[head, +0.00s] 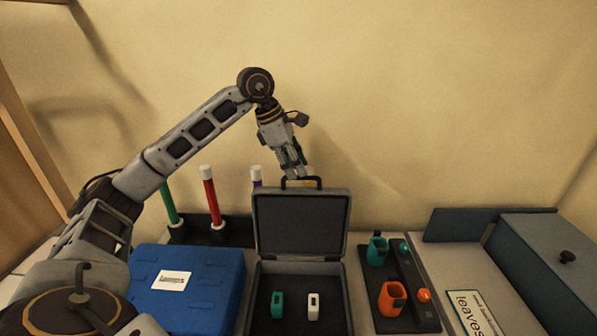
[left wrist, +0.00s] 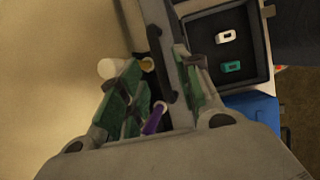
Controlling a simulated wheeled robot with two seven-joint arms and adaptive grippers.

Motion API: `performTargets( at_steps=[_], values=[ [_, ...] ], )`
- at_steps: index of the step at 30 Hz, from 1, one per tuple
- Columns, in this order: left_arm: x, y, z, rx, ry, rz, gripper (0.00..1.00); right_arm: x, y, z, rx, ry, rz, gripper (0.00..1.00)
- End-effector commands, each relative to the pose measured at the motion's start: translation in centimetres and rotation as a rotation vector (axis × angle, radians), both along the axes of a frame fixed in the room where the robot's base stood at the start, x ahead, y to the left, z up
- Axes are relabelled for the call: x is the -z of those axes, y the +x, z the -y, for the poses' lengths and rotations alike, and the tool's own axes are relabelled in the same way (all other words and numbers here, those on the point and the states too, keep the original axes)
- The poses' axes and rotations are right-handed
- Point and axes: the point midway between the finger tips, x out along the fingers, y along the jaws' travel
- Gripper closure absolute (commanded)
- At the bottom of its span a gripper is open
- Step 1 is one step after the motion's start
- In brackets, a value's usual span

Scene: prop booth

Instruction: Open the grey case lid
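The grey case (head: 340,290) stands in the middle with its lid (head: 300,222) raised about upright, inner side facing me. A dark handle (head: 301,181) sits on the lid's top edge. My left gripper (head: 294,172) is at that handle, behind and above the lid. In the left wrist view, its fingers (left wrist: 160,88) are spread apart, with the handle (left wrist: 158,65) and lid edge between them; I see no clear grip on either. A teal item (head: 278,304) and a white item (head: 313,306) lie in the case. My right gripper is not in view.
A blue case (head: 205,270) with a label is left of the grey case. Behind it, a dark rack holds a green tube (head: 169,204), a red tube (head: 210,200) and another capped tube. Right are a black tray (head: 371,300) with cups and balls, a "leaves" card (head: 475,312) and a grey-blue box (head: 562,262).

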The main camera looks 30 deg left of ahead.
Motion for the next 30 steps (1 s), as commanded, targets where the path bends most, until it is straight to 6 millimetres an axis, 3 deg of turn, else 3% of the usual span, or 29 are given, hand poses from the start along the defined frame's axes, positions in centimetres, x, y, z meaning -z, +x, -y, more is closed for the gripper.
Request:
performTargets(
  at_steps=[7, 18, 26, 30],
  values=[
    [1.8, 0.5, 0.6, 0.001, -0.001, 0.001, 0.66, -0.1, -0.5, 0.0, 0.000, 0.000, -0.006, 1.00],
    [2.2, 0.6, 0.7, 0.001, 0.000, 0.002, 0.66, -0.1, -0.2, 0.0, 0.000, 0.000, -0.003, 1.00],
    [2.2, 0.6, 0.7, 0.000, 0.000, 0.001, 0.97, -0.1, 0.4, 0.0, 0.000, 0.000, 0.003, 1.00],
    [2.2, 0.6, 0.7, 0.000, 0.000, 0.001, 1.00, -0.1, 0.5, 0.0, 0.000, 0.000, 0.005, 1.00]
  ],
)
